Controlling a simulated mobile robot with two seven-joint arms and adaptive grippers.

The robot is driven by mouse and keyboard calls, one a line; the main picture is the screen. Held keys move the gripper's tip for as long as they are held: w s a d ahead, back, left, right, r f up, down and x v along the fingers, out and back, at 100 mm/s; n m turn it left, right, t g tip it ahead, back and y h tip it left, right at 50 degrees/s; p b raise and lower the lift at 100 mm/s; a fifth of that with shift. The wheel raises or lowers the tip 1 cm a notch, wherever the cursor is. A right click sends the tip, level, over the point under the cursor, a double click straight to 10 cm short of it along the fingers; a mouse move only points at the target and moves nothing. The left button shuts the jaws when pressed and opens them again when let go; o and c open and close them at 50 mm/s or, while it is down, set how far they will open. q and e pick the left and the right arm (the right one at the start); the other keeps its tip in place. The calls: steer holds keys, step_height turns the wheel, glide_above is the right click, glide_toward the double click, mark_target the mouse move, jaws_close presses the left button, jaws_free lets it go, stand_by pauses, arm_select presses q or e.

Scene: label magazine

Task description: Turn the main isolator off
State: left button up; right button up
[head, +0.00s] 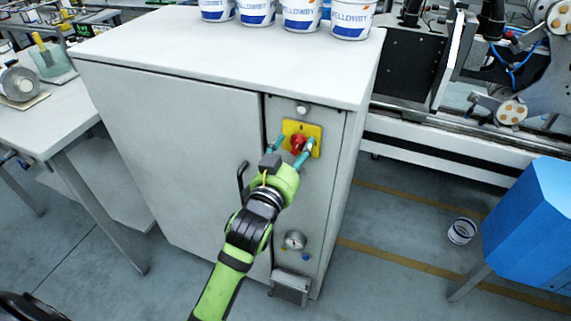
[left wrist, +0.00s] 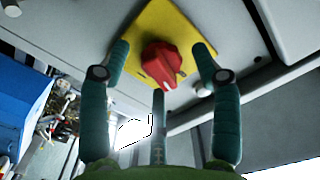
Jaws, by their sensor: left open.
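The main isolator is a red rotary knob (head: 298,144) on a yellow plate (head: 315,131), set high on the narrow panel of a grey cabinet. In the left wrist view the red knob (left wrist: 162,66) sits near the middle of the yellow plate (left wrist: 160,22). My left gripper (head: 290,151) is open in front of the knob, its teal fingers on either side of it. In the left wrist view the fingers (left wrist: 160,75) stand apart around the knob, and I cannot tell whether any touches it. My right gripper is not in view.
The grey cabinet (head: 170,110) has a black door handle (head: 242,182) left of my gripper and a gauge (head: 295,240) below. White tubs (head: 350,18) stand on its top.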

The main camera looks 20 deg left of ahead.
arm_select(q)
steer(key=s, duration=1.1)
steer(key=shift+s+a, duration=0.15)
steer(key=shift+a, duration=0.05)
steer(key=w+p, duration=0.4)
steer(key=w, duration=0.8)
steer(key=shift+w+d, duration=0.1)
steer(key=shift+d, duration=0.1)
